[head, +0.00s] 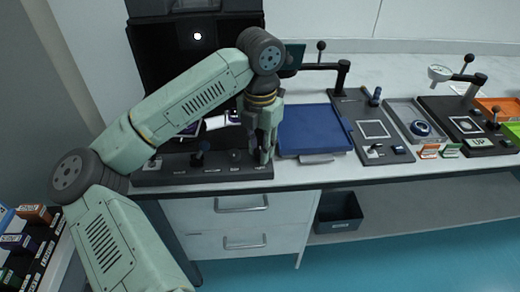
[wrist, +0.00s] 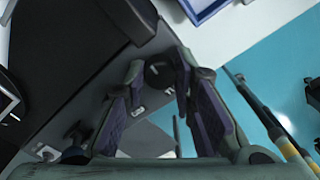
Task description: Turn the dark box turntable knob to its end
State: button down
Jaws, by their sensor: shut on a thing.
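The dark box (head: 155,62) stands at the back left of the bench, with a bright white spot on its upper part. A dark control panel (head: 205,178) with several small knobs and labels lies along its front. My gripper (head: 263,156) points down at the panel's right end. In the wrist view my gripper (wrist: 160,70) has its two fingers around a small round black knob (wrist: 158,74) near the panel's edge, and it is shut on it. In the head view my fingers mostly hide this knob. Its turn angle and label cannot be read.
A blue tray (head: 312,130) lies just right of my gripper. Further right are a dark plate (head: 370,127) with a post and arm, a grey tray (head: 415,125) and another dark station (head: 468,125). A dark bin (head: 338,212) stands on the lower shelf.

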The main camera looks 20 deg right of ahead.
jog(key=m+b, duration=0.3)
jog(key=shift+f, duration=0.2)
jog(key=m+b, duration=0.2)
jog(key=m, duration=0.2)
jog(key=shift+r+m, duration=0.1)
jog(key=shift+m, duration=0.3)
jog(key=m+b, duration=0.1)
jog(key=m, duration=0.3)
jog(key=shift+m, duration=0.3)
jog(key=m, duration=0.4)
jog(key=shift+r+b, duration=0.1)
jog(key=shift+b, duration=0.2)
jog(key=m, duration=0.9)
jog(key=shift+m, duration=0.3)
jog(key=m, duration=0.4)
jog(key=shift+m, duration=2)
